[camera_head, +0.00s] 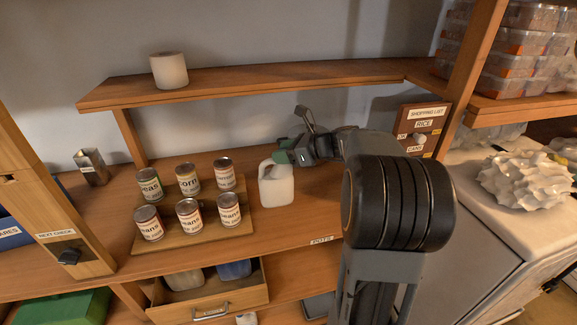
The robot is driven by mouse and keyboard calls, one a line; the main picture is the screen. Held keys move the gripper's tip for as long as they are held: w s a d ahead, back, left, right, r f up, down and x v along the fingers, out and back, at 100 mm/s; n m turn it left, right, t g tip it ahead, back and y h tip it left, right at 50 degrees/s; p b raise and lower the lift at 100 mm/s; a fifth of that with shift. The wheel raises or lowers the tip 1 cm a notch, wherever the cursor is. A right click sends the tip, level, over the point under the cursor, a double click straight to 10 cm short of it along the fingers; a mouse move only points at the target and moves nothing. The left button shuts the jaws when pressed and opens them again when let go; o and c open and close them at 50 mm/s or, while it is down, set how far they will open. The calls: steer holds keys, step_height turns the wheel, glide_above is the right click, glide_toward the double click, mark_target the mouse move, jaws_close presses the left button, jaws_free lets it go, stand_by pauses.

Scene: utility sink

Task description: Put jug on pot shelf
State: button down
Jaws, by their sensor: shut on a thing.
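The white jug (276,190) is upright at the middle of the wooden shelf, right of the board of cans. My gripper (283,156) comes in from the right and is shut on the jug at its top, hiding part of its neck and handle. The jug's base is at or just above the shelf; I cannot tell if it touches. A "POTS" label (321,240) is on the front edge of this wooden shelf (310,215), to the right of the jug and nearer me.
Several cans (189,178) stand on a board (240,222) left of the jug. An upper shelf (250,78) holds a white roll (169,70). An open drawer (208,290) is below. A shopping list board (422,130) stands at right. Bare shelf lies right of the jug.

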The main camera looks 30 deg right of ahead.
steer(key=w+d+f+p, duration=0.2)
steer(key=w+d+f, duration=0.1)
steer(key=f, duration=0.6)
steer(key=shift+w+d, duration=0.2)
steer(key=shift+w, duration=0.45)
steer(key=c, duration=0.6)
jaws_free()
steer(key=shift+f, duration=0.1)
steer(key=shift+s, duration=0.15)
